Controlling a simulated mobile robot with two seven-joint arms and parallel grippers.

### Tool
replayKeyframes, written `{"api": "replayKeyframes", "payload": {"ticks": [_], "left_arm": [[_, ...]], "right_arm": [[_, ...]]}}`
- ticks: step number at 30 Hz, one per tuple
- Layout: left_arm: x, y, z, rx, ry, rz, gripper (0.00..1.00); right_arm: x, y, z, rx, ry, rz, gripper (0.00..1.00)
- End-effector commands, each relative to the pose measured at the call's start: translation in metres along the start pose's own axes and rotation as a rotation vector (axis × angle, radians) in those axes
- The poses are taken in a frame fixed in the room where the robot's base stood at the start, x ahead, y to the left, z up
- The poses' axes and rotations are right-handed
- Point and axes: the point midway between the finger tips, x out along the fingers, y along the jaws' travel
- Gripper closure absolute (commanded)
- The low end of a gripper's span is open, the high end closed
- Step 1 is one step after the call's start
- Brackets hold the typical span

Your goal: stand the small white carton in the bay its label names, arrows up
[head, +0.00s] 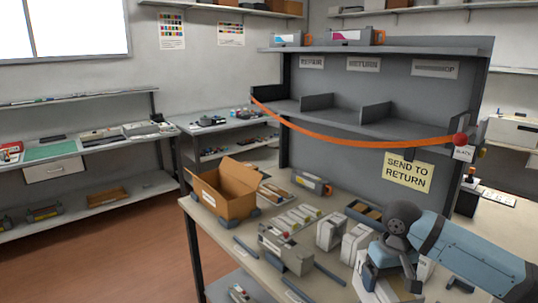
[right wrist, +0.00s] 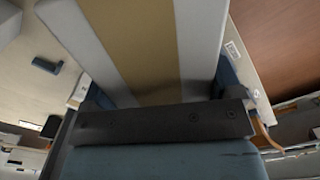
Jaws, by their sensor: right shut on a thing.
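My right gripper (head: 386,274) is low at the right front of the bench in the head view, shut on a white carton (right wrist: 145,45). In the right wrist view this carton fills the space between the fingers, with a broad tan strip along its face. In the head view the gripper and arm cover most of it; its label and arrows cannot be read. The bays (head: 368,116) are on the rack's shelf behind the bench, divided by upright panels. Plates above read REPAIR, RETURN (head: 363,64) and one ending in "OP". My left gripper is out of view.
A yellow sign (head: 408,172) reads SEND TO RETURN. Other white cartons (head: 331,231), a grey unit (head: 286,248) and an open brown box (head: 225,190) crowd the bench.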

Motion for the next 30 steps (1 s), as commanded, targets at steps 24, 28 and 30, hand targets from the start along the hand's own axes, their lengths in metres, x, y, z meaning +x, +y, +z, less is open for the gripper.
{"api": "replayKeyframes", "payload": {"ticks": [24, 28, 30], "left_arm": [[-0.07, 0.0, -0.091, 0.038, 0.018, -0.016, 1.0], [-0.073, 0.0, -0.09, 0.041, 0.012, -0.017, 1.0], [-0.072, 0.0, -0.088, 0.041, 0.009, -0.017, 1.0]], "right_arm": [[-0.075, -0.035, 0.094, 0.127, 0.003, -0.002, 0.51], [-0.079, -0.036, 0.102, 0.127, 0.003, -0.003, 0.51], [-0.079, -0.036, 0.103, 0.127, 0.002, -0.004, 0.51]]}}
